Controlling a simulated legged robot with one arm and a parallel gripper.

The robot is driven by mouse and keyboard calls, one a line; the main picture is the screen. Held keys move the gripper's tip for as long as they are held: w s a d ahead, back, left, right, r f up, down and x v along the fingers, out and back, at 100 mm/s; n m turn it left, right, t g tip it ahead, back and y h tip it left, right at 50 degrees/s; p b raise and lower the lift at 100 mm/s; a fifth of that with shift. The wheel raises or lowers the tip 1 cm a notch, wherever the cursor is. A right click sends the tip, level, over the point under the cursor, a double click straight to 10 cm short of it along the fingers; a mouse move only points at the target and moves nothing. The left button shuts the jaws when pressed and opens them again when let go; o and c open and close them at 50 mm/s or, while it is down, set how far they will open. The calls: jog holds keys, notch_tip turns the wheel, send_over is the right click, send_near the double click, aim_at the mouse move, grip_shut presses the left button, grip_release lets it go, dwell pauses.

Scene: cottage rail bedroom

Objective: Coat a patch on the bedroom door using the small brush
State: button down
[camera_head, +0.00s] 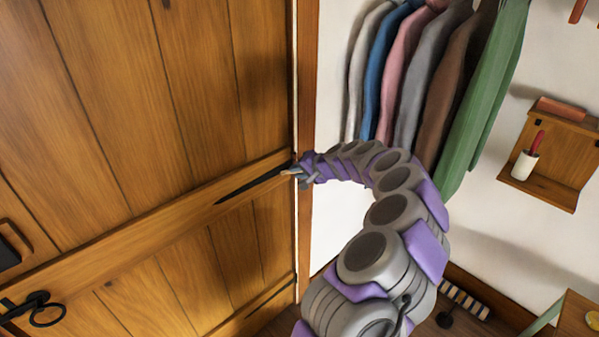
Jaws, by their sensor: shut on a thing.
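The wooden bedroom door (110,130) fills the left of the view, with vertical planks and cross rails. My gripper (300,173) is at the door's right edge, by the end of the middle rail and a dark strap hinge. It is shut on a thin, small thing with a pale tip that points left toward the door. I take it for the small brush (287,172), but it is too small to make out well. I cannot tell whether its tip touches the door. No coated patch can be made out on the door.
Several garments (425,75) hang right of the door, behind my arm. A wooden wall shelf (553,190) at the right holds a white pot (524,165) with a red-handled thing. A black ring handle (46,313) is at lower left. A small table (577,318) stands lower right.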

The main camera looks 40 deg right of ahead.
jog(key=shift+w, duration=0.8)
jog(key=shift+d, duration=0.1)
jog(key=shift+d+b, duration=1.8)
jog(key=shift+d, duration=1.35)
jog(key=shift+a+p, duration=1.25)
jog(key=shift+a, duration=2.1)
jog(key=shift+s, duration=0.15)
